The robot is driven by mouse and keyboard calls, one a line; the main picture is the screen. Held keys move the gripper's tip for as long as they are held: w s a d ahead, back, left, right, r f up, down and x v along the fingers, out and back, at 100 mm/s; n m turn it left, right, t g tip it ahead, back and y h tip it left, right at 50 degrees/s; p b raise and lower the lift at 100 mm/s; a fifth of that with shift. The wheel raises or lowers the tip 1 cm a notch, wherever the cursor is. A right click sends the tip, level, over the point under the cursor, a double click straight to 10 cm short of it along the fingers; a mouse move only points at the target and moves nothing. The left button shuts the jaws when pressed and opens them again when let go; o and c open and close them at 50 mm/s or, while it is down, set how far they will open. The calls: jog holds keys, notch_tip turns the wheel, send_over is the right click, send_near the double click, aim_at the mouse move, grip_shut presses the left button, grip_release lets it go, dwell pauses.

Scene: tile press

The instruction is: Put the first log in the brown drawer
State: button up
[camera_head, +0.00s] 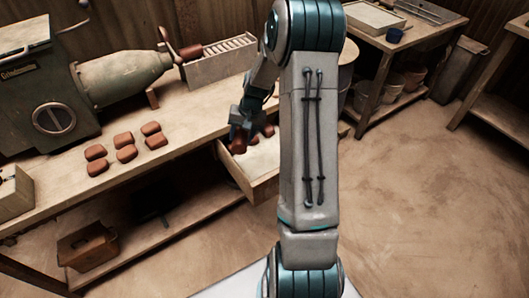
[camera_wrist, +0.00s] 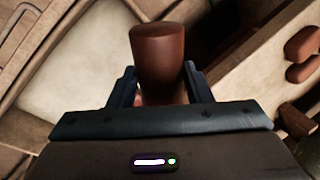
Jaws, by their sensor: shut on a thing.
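The log (camera_wrist: 158,45) is a reddish-brown clay cylinder. My gripper (camera_wrist: 160,85) is shut on it in the wrist view, with a finger on either side. In the head view my gripper (camera_head: 240,128) is above the bench's front edge, by the open brown drawer (camera_head: 266,187), with the log (camera_head: 238,146) below it. The drawer is pulled out from under the bench and has a pale floor. In the wrist view the pale floor (camera_wrist: 60,70) lies below and left of the log. My arm hides the drawer's right part.
Several reddish-brown clay pieces (camera_head: 125,153) lie on the wooden bench (camera_head: 60,195). A green machine (camera_head: 45,85) stands behind them. A long slotted box (camera_head: 218,62) is at the back. More brown pieces (camera_head: 268,131) show beside my gripper. The floor at right is clear.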

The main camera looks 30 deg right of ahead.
jog(key=d+f+m+t+h+b, duration=0.1)
jog(key=d+f+m+b, duration=0.4)
jog(key=d+b, duration=0.55)
jog(key=d+f+m+t+h+b, duration=0.1)
jog(key=d+f+m+h+b, duration=0.15)
jog(key=d+m+b, duration=0.75)
jog(key=d+f+n, duration=0.1)
jog(key=f, duration=0.2)
jog(key=d+f+n, duration=0.1)
jog(key=f, duration=0.3)
jog(key=d+f+n+y, duration=0.1)
jog(key=f, duration=0.2)
jog(key=shift+w+f+n, duration=0.2)
jog(key=shift+w+n, duration=0.1)
jog(key=shift+n, duration=0.1)
jog(key=shift+f, duration=0.15)
jog(key=o, duration=1.3)
